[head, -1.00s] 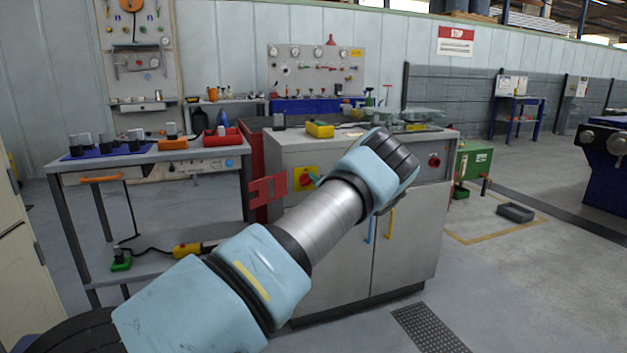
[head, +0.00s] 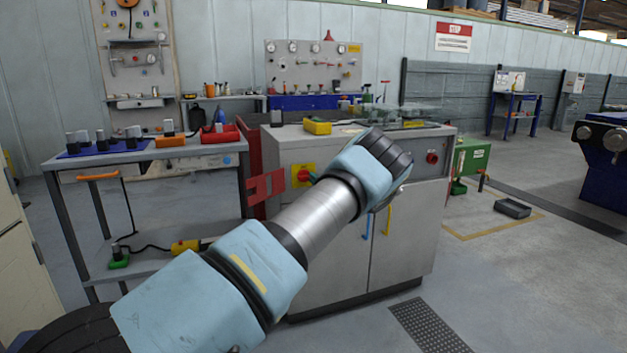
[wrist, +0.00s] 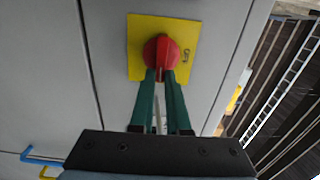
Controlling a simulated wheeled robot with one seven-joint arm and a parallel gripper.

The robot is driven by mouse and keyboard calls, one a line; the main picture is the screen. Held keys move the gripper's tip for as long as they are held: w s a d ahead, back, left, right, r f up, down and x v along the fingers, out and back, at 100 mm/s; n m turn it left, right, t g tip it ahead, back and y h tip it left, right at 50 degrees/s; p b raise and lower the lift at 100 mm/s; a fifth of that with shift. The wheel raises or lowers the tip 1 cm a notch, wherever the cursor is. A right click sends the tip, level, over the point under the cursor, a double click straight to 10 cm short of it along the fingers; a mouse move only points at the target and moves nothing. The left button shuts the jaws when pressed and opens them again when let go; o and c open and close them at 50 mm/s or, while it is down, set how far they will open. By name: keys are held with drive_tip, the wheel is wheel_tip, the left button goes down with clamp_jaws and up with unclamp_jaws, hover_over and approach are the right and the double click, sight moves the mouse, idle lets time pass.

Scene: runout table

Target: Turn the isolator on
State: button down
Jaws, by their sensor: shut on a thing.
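The isolator is a red rotary knob (wrist: 161,48) on a square yellow plate (wrist: 139,32), fixed to the grey cabinet front. Dark lettering on the plate reads sideways in the wrist view and is too small to read surely. My gripper (wrist: 161,76) has two green fingers shut on the knob, one on each side of its grip. In the head view the yellow plate (head: 295,168) and red knob (head: 303,175) show at the cabinet's upper left.
The grey cabinet (head: 335,260) has a blue handle (head: 366,226) and a yellow handle (head: 389,220). A red bracket (head: 265,187) sticks out at its left edge. A workbench (head: 150,155) stands to the left. The floor at right is mostly clear.

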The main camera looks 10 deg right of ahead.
idle(0.4)
drive_tip(key=c, duration=0.9)
unclamp_jaws()
drive_tip(key=s+d, duration=0.1)
drive_tip(key=s, duration=0.9)
drive_tip(key=shift+s+d, duration=0.2)
drive_tip(key=shift+s, duration=0.15)
